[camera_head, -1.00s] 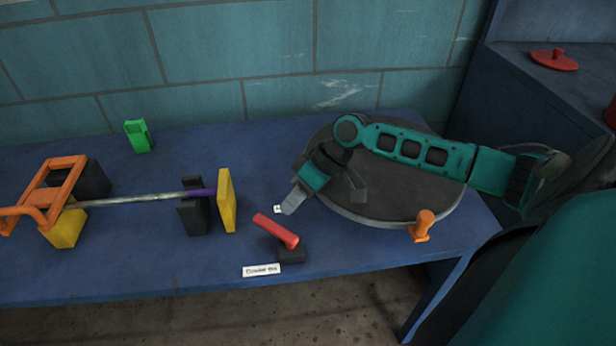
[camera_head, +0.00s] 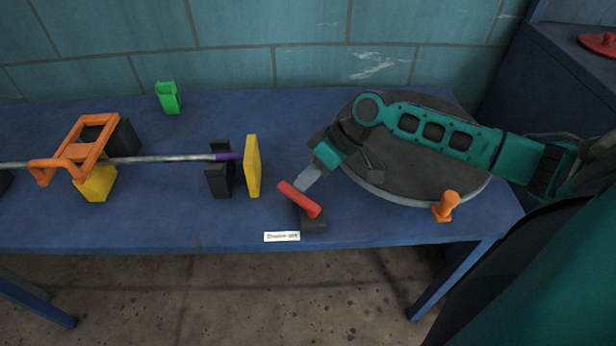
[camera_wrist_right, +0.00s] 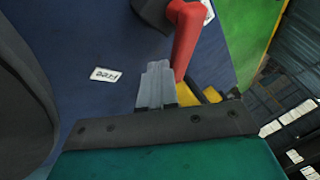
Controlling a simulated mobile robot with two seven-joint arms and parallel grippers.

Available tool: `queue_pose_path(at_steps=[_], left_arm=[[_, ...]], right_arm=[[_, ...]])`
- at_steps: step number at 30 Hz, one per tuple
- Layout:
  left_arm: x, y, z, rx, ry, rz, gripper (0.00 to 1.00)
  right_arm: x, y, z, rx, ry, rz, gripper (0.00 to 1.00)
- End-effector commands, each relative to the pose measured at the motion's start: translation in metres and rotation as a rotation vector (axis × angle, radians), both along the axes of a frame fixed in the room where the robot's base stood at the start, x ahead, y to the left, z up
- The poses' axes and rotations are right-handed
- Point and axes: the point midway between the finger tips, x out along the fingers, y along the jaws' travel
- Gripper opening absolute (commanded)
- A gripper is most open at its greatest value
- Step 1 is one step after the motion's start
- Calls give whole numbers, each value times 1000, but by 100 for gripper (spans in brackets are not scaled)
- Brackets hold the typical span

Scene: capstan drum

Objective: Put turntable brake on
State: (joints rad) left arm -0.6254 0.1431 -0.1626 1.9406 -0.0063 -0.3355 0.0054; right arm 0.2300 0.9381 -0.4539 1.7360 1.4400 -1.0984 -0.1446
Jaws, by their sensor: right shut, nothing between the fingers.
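A red lever (camera_head: 298,199) sits on a black base (camera_head: 314,224) near the front edge of the blue bench. The lever slants down to the right in the head view. It also shows in the wrist view (camera_wrist_right: 186,40), upright beside the fingers. My right gripper (camera_head: 301,186) is shut and empty. Its fingertips (camera_wrist_right: 157,70) are right beside the lever; I cannot tell whether they touch it. The grey turntable (camera_head: 400,188) is partly hidden under my right arm. My left gripper is not in view.
A white label (camera_head: 282,237) lies before the lever; another, reading "Free", shows in the wrist view (camera_wrist_right: 105,75). An orange knob (camera_head: 446,205) stands at the turntable's rim. A yellow plate (camera_head: 252,166), a black block (camera_head: 218,178) and a metal rod (camera_head: 165,158) are left of the lever.

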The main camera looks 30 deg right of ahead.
Motion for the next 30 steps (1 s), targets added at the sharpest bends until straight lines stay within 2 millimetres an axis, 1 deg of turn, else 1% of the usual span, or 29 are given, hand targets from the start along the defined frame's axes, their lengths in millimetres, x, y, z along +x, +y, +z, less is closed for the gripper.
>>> queue_pose_path(at_steps=[8, 14, 30], left_arm=[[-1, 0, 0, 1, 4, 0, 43], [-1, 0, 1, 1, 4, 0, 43], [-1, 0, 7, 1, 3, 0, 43]], right_arm=[[1, 4, 0, 2, 1, 51, 0], [4, 9, 1, 3, 0, 143, 0], [4, 34, 1, 3, 1, 575, 0]])
